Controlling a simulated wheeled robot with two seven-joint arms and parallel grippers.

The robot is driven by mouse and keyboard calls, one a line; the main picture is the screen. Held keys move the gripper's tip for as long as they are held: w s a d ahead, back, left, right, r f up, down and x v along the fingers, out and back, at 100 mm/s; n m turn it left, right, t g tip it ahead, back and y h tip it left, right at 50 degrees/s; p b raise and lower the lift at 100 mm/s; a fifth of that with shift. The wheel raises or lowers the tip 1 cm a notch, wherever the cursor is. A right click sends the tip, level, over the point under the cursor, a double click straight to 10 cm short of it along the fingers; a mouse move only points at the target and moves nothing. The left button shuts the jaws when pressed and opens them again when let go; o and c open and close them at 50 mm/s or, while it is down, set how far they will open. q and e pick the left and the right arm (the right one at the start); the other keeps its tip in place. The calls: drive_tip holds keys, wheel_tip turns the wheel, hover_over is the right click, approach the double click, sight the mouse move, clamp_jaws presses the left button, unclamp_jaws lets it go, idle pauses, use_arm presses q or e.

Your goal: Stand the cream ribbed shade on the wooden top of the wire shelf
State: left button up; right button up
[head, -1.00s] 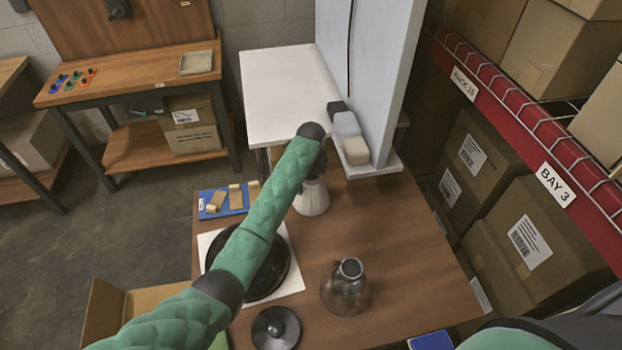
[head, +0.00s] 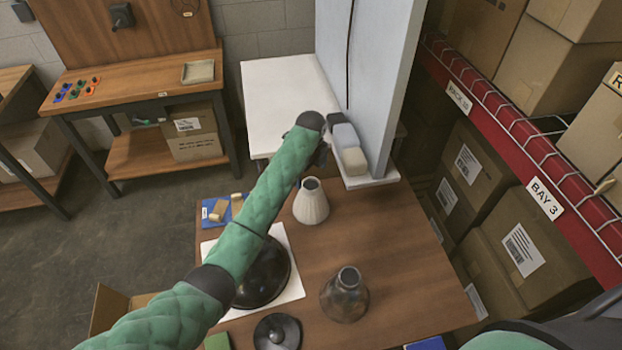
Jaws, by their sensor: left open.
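The cream ribbed shade (head: 311,207) stands upright on the brown wooden table, narrow open neck up and wider end down. My left gripper (head: 322,157) is just beyond and above the shade, apart from it, by the edge of the white surface. It is mostly hidden behind its own wrist, is open, and holds nothing that I can see. My right gripper is out of view. I cannot make out a wire shelf with a wooden top in this view.
A smoky glass shade (head: 345,295), a dark round base on a white sheet (head: 292,285) and a dark lid-like disc (head: 277,332) occupy the near table. A tall pale panel (head: 375,80) and a block (head: 354,161) stand beyond. A red rack (head: 480,110) borders the right.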

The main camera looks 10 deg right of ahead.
use_arm(q)
drive_tip(key=shift+r, duration=1.55)
